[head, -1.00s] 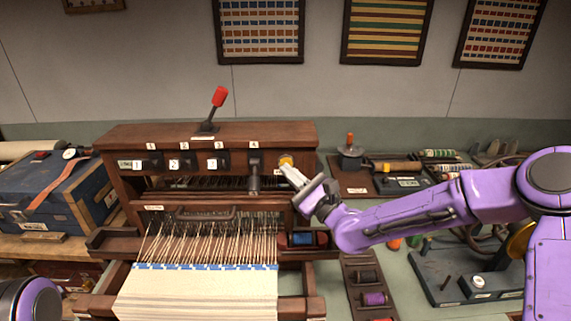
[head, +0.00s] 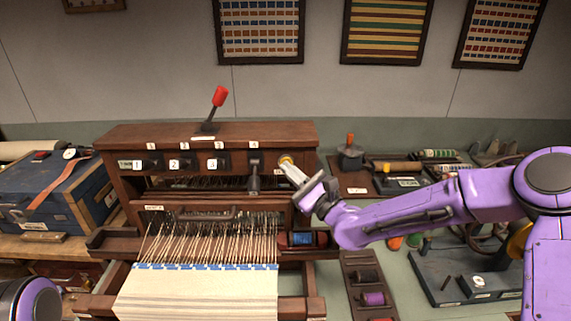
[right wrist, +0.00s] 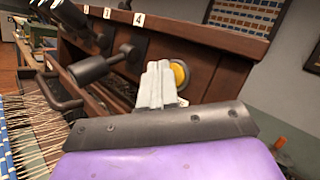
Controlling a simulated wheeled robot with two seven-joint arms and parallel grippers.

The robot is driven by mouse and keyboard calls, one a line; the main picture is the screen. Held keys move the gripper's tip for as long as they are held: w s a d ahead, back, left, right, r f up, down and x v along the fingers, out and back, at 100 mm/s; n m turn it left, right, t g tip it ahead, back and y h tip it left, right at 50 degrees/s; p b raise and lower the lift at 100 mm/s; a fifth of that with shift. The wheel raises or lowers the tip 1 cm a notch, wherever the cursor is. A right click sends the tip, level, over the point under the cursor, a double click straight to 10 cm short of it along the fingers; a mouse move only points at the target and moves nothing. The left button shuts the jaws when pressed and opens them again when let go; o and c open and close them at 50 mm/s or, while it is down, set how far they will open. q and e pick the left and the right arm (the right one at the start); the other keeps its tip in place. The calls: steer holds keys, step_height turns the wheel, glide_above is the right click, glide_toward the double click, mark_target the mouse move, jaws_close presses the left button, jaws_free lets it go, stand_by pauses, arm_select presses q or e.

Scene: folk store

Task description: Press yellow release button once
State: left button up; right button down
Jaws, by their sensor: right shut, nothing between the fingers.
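The yellow release button (head: 284,160) is a round yellow disc at the right end of the front panel of the wooden loom (head: 210,135). It also shows in the right wrist view (right wrist: 180,73), partly covered by my fingers. My right gripper (head: 290,167) is shut and empty, its fingertips right at the button in the head view. In the right wrist view the fingertips (right wrist: 158,68) overlap the button's left side; whether they touch it I cannot tell. Of my left arm only a purple part shows at the lower left; the left gripper is out of view.
Numbered dark levers line the panel; lever four (head: 254,175) hangs down just left of the button. A red-knobbed lever (head: 219,97) stands on top. Threads and woven cloth (head: 200,295) fill the front.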

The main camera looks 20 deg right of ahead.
steer(key=shift+w+d, duration=0.1)
steer(key=shift+w, duration=0.4)
stand_by(0.9)
steer(key=shift+s, duration=0.15)
steer(key=shift+s+a, duration=0.2)
steer(key=shift+s, duration=0.5)
steer(key=s, duration=0.2)
steer(key=s+a, duration=0.1)
steer(key=s, duration=0.1)
steer(key=shift+s+a, duration=0.2)
steer(key=shift+s, duration=0.2)
